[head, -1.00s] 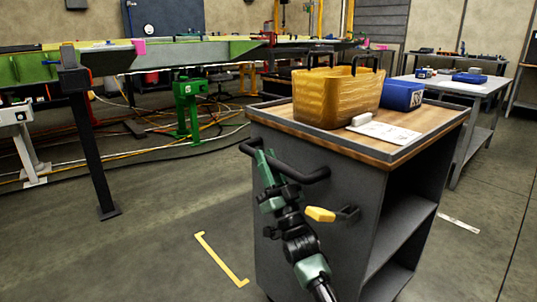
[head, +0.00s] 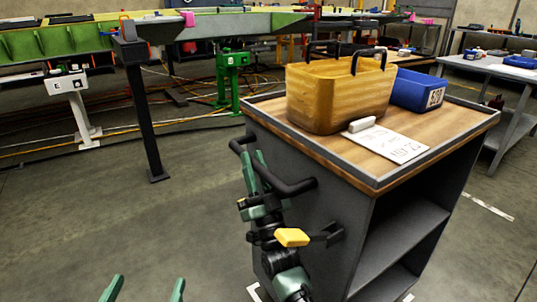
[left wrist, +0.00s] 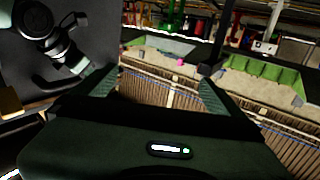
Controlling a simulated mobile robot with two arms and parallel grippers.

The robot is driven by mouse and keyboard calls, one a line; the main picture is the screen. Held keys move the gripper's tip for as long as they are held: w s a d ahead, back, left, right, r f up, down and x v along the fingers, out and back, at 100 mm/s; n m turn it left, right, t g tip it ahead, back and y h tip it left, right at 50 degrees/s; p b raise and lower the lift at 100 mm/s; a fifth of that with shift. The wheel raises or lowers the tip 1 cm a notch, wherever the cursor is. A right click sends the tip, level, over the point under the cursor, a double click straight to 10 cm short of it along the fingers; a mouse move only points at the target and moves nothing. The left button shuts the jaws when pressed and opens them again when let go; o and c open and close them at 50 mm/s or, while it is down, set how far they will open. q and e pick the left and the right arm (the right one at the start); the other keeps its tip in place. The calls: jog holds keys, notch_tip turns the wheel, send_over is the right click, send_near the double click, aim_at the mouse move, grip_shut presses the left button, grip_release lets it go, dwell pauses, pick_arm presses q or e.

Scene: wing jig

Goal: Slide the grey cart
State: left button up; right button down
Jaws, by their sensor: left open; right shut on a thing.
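The grey cart (head: 340,200) stands right of centre in the head view, with a wooden top and open shelves on its right side. A black handle (head: 297,188) sticks out from its near face. My right gripper (head: 252,170) is shut on this handle. A yellow-ended lever (head: 292,237) sits below the handle, partly in front of my right arm. My left gripper (head: 145,289) is open and empty at the bottom of the head view, over the floor and apart from the cart. Its open fingers also show in the left wrist view (left wrist: 158,90).
On the cart top are a yellow tote (head: 340,95), a blue bin (head: 418,90) and a white card (head: 388,143). A black post (head: 143,115) stands left of the cart. A grey table (head: 500,72) is at the right. The floor between post and cart is clear.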

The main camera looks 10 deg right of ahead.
pick_arm(q)
jog(key=shift+a+f+g, duration=0.1)
jog(key=shift+f+g, duration=0.4)
jog(key=shift+f, duration=0.3)
pick_arm(e)
jog(key=shift+s+a+r, duration=0.2)
jog(key=shift+a, duration=0.5)
jog(key=c, duration=1.3)
grip_release()
jog(key=shift+a, duration=0.1)
jog(key=shift+o, duration=0.2)
jog(key=shift+a, duration=0.1)
pick_arm(q)
jog(key=shift+s+a, duration=0.1)
jog(key=shift+a, duration=0.05)
pick_arm(e)
jog(key=shift+f, duration=0.1)
jog(key=shift+f, duration=0.1)
pick_arm(q)
jog(key=f, duration=0.1)
jog(key=f+g, duration=0.1)
jog(key=s+f+g+y, duration=0.1)
jog(key=shift+a+f+p, duration=0.2)
jog(key=shift+a+p, duration=0.15)
jog(key=shift+p, duration=0.05)
pick_arm(e)
jog(key=v, duration=0.7)
jog(key=shift+s+f, duration=0.2)
jog(key=shift+s, duration=0.05)
